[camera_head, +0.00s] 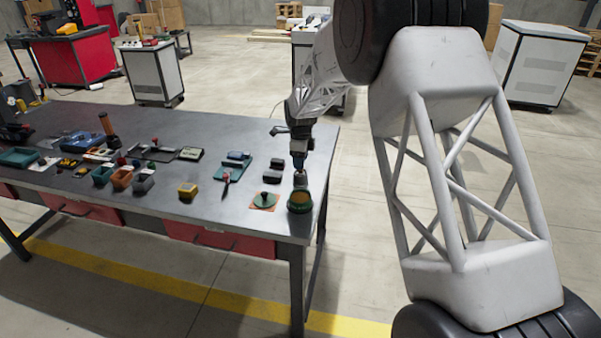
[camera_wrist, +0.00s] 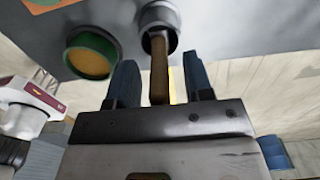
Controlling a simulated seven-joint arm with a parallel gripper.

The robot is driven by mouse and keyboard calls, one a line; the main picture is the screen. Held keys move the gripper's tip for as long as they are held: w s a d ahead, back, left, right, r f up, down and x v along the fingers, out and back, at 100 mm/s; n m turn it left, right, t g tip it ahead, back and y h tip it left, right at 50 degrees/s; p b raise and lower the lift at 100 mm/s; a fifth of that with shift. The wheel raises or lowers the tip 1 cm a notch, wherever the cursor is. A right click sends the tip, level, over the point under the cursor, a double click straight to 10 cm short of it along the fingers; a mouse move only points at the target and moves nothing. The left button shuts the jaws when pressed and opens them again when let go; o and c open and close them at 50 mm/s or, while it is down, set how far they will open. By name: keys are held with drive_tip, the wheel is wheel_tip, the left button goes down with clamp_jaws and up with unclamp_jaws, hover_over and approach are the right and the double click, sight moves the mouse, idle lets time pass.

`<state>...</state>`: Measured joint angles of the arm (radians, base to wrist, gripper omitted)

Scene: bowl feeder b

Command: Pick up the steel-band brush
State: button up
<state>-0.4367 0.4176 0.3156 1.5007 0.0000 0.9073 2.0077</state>
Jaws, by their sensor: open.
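The steel-band brush shows in the wrist view as a brown handle (camera_wrist: 159,75) running up to a grey metal round part (camera_wrist: 158,17). Its far end is hidden, and I cannot tell whether that round part is its band or a holder. My gripper (camera_wrist: 161,60) is open, with its two blue fingers on either side of the handle and a visible gap at each side. In the head view my gripper (camera_head: 299,158) points down over the right end of the bench, above the brush (camera_head: 300,180), which is small there.
A green round container (camera_head: 299,202) with an orange-brown inside stands close by, also in the wrist view (camera_wrist: 92,52). An orange square with a green piece (camera_head: 264,201) lies left of it. Several small trays and tools cover the bench (camera_head: 230,130) farther left. The bench's right edge is near.

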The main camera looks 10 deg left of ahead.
clamp_jaws()
idle(0.3)
drive_tip(key=shift+r, duration=5.05)
